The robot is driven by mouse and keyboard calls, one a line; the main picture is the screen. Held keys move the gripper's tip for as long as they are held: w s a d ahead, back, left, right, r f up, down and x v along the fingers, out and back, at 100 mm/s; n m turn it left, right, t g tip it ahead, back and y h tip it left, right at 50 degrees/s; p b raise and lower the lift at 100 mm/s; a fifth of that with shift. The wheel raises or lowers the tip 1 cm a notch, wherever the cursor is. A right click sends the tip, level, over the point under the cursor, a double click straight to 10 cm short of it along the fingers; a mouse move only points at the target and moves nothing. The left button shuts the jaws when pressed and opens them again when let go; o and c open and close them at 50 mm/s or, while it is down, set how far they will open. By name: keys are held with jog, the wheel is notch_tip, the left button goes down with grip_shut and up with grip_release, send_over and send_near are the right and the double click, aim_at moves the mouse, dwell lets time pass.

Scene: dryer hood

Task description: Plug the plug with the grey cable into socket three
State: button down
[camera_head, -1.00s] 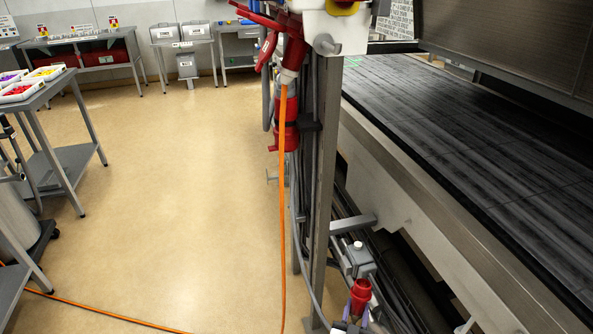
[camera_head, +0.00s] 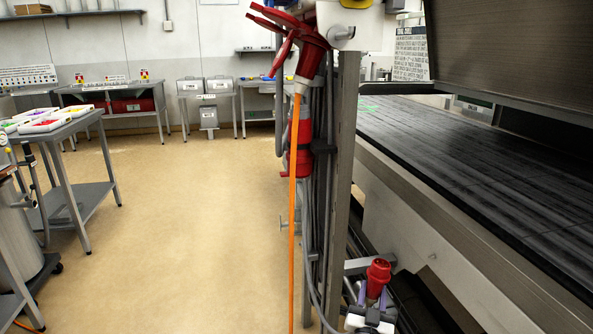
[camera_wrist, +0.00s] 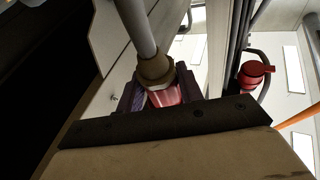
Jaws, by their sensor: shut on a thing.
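My gripper (camera_head: 373,298) is low at the right of the post in the head view, its purple fingers shut on a red plug (camera_head: 378,272). The plug stands roughly upright, its red end up. In the wrist view the plug (camera_wrist: 166,96) sits between the fingers, with a brown-tinted gland (camera_wrist: 155,72) and grey cable (camera_wrist: 134,25) running from it. A red socket unit with open lids (camera_head: 291,38) is higher on the post, partly cut off. No socket number is readable, so I cannot tell which is socket three.
An orange cable (camera_head: 293,200) hangs from a plug at the upper red unit. Another red fitting (camera_head: 301,145) is below it. The steel post (camera_head: 341,180) and dryer belt (camera_head: 450,140) bound the right side. Open floor (camera_head: 190,220) lies left.

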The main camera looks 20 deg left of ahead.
aim_at(373, 289)
jog(key=shift+w+a+r+y, duration=0.1)
jog(key=shift+w+r+y, duration=0.2)
jog(key=shift+r, duration=0.55)
jog(key=shift+w+a+r+y, duration=0.1)
jog(key=shift+w+r, duration=0.3)
jog(key=shift+r, duration=0.4)
jog(key=w+a+r+n+y, duration=0.1)
jog(key=a+r+n+y, duration=0.2)
jog(key=r, duration=0.7)
jog(key=a+r+y, duration=0.4)
jog(key=r+y, duration=0.1)
jog(key=r, duration=0.5)
jog(key=s+a+r+n+g+y, duration=0.2)
jog(key=s+a+r+g+y, duration=0.25)
jog(key=s+r, duration=0.45)
jog(key=s+a+r+n+g+y, duration=0.25)
jog(key=s+a+r+y, duration=0.2)
jog(key=s+r, duration=0.4)
jog(key=w+d+r+p, duration=0.3)
jog(key=r+p, duration=0.2)
jog(key=r, duration=0.4)
jog(key=shift+w, duration=0.15)
